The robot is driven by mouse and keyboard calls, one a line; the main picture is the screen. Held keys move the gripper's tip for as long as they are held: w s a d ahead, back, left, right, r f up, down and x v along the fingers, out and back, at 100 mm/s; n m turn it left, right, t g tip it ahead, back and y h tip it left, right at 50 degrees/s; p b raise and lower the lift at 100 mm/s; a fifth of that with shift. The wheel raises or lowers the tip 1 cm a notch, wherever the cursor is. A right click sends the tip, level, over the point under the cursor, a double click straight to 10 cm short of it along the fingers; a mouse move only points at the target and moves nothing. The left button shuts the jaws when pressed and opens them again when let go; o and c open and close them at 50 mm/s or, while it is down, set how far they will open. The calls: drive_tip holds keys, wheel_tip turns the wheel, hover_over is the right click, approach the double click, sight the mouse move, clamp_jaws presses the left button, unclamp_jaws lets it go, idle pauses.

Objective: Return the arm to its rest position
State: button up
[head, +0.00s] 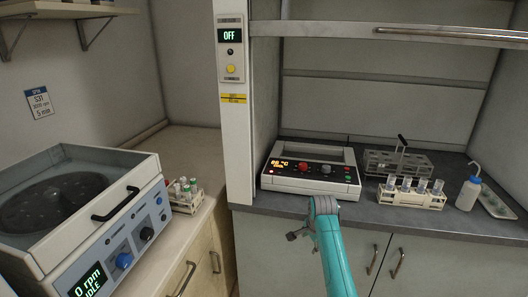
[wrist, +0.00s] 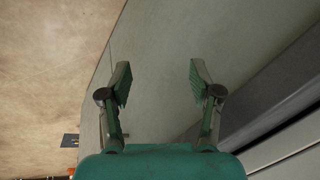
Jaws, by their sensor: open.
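My arm (head: 334,245) shows as a teal link in the head view, rising from the bottom edge in front of the fume hood bench. My gripper (wrist: 158,75) is open in the wrist view, with its two fingers well apart and nothing between them. Behind the fingers is a plain grey-green surface. In the head view a small dark part sticks out to the left of the arm's upper end; I cannot make out the fingers there.
A centrifuge (head: 75,215) reading 0 rpm stands at the left, beside a tube rack (head: 186,204). On the hood bench are a heater block (head: 311,170), an empty-looking rack (head: 385,166), a rack with tubes (head: 411,198) and a wash bottle (head: 468,194). A panel (head: 231,48) reads OFF.

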drive_tip(key=s+a+f+n+t, duration=0.2)
drive_tip(key=s+f+n+t, duration=0.1)
drive_tip(key=s+f, duration=1.25)
drive_tip(key=s+f+n+t, duration=0.1)
drive_tip(key=s+f+n, duration=0.15)
drive_tip(key=s, duration=0.65)
drive_tip(key=s+f+n+t, duration=0.1)
drive_tip(key=s+f, duration=0.3)
drive_tip(key=s, duration=0.5)
drive_tip(key=s+a+r+n+t, duration=0.15)
drive_tip(key=s+r, duration=0.25)
drive_tip(key=s, duration=0.7)
drive_tip(key=s+r+n+t, duration=0.4)
drive_tip(key=s+r+n, duration=0.2)
drive_tip(key=s+r, duration=1.5)
wheel_tip(320, 180, up, 3)
drive_tip(key=shift+a+r+t, duration=0.2)
drive_tip(key=shift+t, duration=0.15)
drive_tip(key=shift+s, duration=0.1)
